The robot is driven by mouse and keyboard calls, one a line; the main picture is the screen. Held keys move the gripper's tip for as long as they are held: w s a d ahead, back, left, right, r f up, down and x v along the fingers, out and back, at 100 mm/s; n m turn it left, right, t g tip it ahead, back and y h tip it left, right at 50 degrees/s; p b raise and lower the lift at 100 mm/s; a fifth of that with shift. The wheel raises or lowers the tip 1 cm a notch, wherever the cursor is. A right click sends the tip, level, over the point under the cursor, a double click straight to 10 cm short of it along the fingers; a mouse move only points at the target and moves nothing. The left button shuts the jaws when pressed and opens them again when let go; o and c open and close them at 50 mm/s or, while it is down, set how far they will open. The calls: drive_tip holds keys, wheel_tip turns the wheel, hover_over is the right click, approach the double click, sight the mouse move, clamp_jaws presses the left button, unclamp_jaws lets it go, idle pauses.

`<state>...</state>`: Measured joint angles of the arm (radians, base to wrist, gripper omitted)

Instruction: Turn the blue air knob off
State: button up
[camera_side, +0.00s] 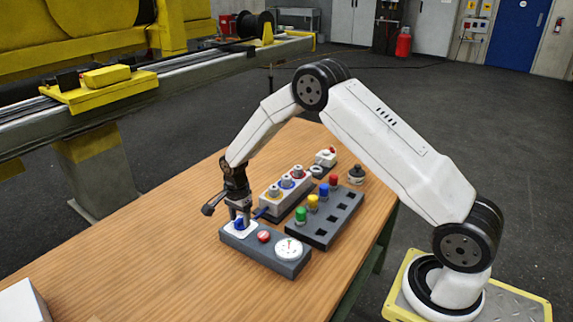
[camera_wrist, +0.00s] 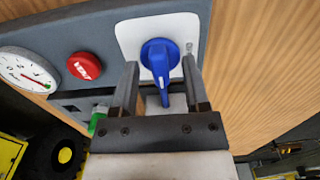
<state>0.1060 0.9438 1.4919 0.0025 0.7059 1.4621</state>
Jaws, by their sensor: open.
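The blue air knob (camera_wrist: 160,60) sits on a white plate (camera_wrist: 128,35) at one end of a grey control panel. In the wrist view its pointer runs down the picture, toward my gripper. In the side view the knob (camera_side: 239,224) shows just below my gripper (camera_side: 240,212). My gripper is open, and in the wrist view its fingers (camera_wrist: 160,85) stand on either side of the knob's pointer. I cannot tell whether the fingers touch the knob.
The panel (camera_side: 270,251) also carries a red vent button (camera_side: 264,236) and a white gauge (camera_side: 288,249). Behind it are a dark block (camera_side: 325,230) with coloured pegs and a grey block (camera_side: 283,194) with several knobs.

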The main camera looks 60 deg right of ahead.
clamp_jaws()
drive_tip(key=shift+n, duration=0.4)
drive_tip(key=n, duration=0.8)
drive_tip(key=shift+d, duration=0.1)
drive_tip(key=n, duration=0.9)
idle(0.5)
